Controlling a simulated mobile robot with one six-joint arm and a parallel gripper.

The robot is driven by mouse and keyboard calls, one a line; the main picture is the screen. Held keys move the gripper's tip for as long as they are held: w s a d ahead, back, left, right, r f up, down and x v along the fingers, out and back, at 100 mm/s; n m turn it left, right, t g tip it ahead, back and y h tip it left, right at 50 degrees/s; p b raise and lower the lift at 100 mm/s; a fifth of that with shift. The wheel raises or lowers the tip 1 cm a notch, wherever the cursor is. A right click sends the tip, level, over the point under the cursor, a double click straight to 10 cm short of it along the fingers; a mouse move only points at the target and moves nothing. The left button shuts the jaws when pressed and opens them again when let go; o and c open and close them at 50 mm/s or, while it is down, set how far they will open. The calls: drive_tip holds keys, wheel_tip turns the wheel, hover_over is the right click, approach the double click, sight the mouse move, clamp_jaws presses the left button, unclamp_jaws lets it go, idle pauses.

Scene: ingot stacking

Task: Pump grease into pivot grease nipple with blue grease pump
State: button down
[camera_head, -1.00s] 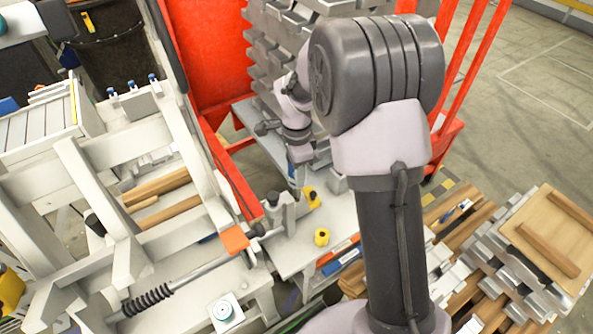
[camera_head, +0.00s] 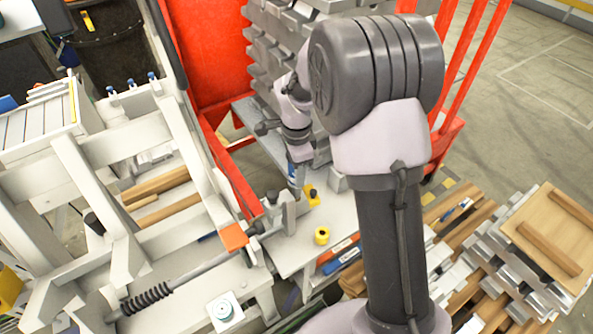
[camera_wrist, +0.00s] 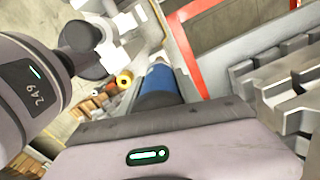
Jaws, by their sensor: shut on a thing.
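The blue grease pump (camera_wrist: 161,84) stands out from my gripper in the wrist view, its dark end close to the gripper's body. It also shows as a small blue and grey piece below my gripper (camera_head: 298,154) in the head view. My gripper is shut on the pump and holds it above the grey-white bench, beside grey metal fittings (camera_head: 284,212). The fingertips are mostly hidden. I cannot pick out the pivot grease nipple, nor tell whether the pump touches anything.
A white frame (camera_head: 105,152) with a rod and black spring (camera_head: 147,299) fills the left. An orange piece (camera_head: 234,237) sits on it. Yellow items (camera_head: 321,236) lie on the bench. A red rack (camera_head: 207,62) with grey ingots (camera_head: 265,20) stands behind. Wooden pieces and more ingots are at lower right.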

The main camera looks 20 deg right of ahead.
drive_tip(key=shift+r, duration=0.55)
drive_tip(key=shift+r+p, duration=2.4)
drive_tip(key=shift+r, duration=0.6)
drive_tip(key=shift+f, duration=0.1)
